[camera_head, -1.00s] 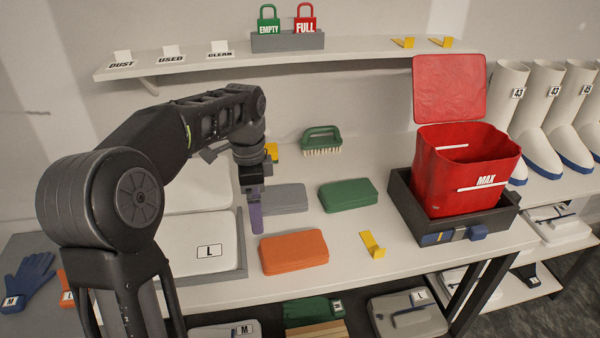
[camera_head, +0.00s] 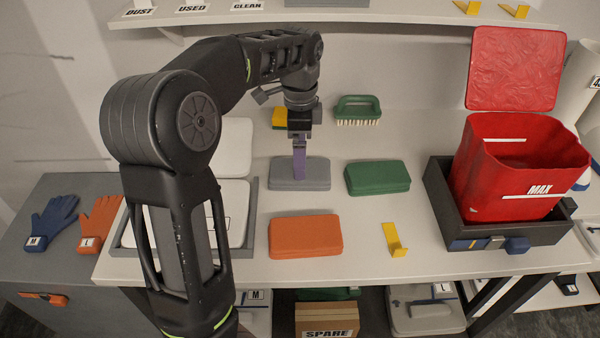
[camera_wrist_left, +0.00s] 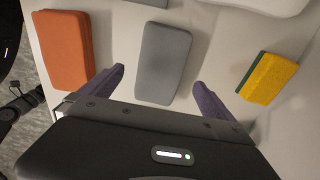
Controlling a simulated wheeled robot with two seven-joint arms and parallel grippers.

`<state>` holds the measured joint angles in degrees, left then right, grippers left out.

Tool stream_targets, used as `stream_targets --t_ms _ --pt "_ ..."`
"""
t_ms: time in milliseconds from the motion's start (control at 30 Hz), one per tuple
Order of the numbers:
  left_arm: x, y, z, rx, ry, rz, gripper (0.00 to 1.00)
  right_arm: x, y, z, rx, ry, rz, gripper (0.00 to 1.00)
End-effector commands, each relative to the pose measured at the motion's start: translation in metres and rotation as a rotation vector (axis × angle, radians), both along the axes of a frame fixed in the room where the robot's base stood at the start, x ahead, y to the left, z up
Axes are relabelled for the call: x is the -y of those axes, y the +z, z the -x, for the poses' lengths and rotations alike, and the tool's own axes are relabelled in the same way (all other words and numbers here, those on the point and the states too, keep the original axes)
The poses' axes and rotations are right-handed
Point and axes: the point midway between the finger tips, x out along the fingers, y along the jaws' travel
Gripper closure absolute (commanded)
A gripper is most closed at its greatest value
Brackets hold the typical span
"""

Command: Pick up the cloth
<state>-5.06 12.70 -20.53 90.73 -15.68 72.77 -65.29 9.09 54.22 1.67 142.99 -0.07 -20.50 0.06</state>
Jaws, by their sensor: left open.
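Three folded, cloth-like pads lie flat on the bench: a grey one (camera_head: 300,181), an orange one (camera_head: 305,237) and a green one (camera_head: 378,178). I cannot tell from its look which one is called the cloth. My left gripper (camera_head: 299,166) points down over the grey pad, open and empty. In the left wrist view the gripper (camera_wrist_left: 157,92) has its purple fingers on either side of the grey pad (camera_wrist_left: 163,62), apart from it. The orange pad (camera_wrist_left: 65,50) is left of the fingers. My right gripper is not in view.
A yellow-green sponge (camera_wrist_left: 268,78) and a green brush (camera_head: 357,108) are behind the pads. A yellow hook (camera_head: 394,240) lies right of the orange pad. A red bin (camera_head: 515,175) stands in a dark tray (camera_head: 440,190). My arm partly hides white boards (camera_head: 236,150) at left.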

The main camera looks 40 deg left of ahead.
Motion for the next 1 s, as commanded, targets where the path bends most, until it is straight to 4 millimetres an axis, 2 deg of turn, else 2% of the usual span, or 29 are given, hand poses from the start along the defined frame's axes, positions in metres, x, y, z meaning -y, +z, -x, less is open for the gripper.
stream_targets --t_ms 367,700,1000 --pt "0.0 -0.005 0.0 0.0 0.0 0.0 0.0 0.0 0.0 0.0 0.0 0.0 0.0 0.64" --pt "-0.001 -0.049 0.0 0.001 0.0 0.001 0.0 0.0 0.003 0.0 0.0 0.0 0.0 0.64" --pt "-0.001 -0.054 0.0 0.002 0.0 0.001 0.0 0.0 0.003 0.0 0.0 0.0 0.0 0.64"
